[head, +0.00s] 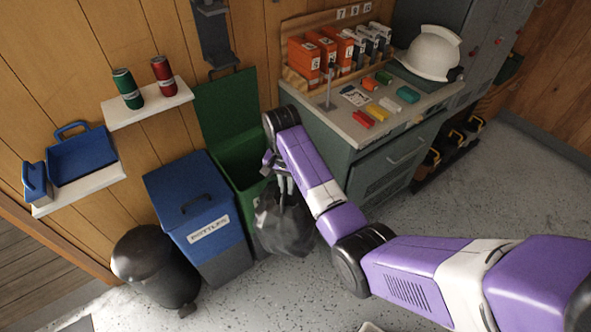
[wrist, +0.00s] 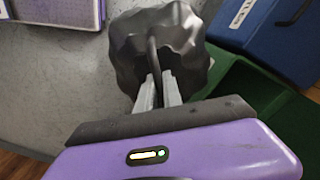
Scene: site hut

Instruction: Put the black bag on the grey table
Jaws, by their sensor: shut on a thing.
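The black bag (head: 285,228) hangs from my gripper (head: 282,182) in front of the green bin. In the wrist view the bag (wrist: 125,55) is below the fingers, and my gripper (wrist: 160,82) is shut on its dark upright neck or handle. I cannot tell whether the bag's bottom touches the floor. A grey-green cabinet (head: 385,170) with a pale grey top stands right of the bag. I see no separate grey table, and cannot tell whether this cabinet is it.
The green bin (head: 225,105) has its lid up. The blue bottles bin (head: 195,195) and a black pedal bin (head: 150,262) stand left. The cabinet top holds orange boxes (head: 303,58), small coloured blocks (head: 378,112) and a white helmet (head: 432,53). Floor (head: 445,205) at right is clear.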

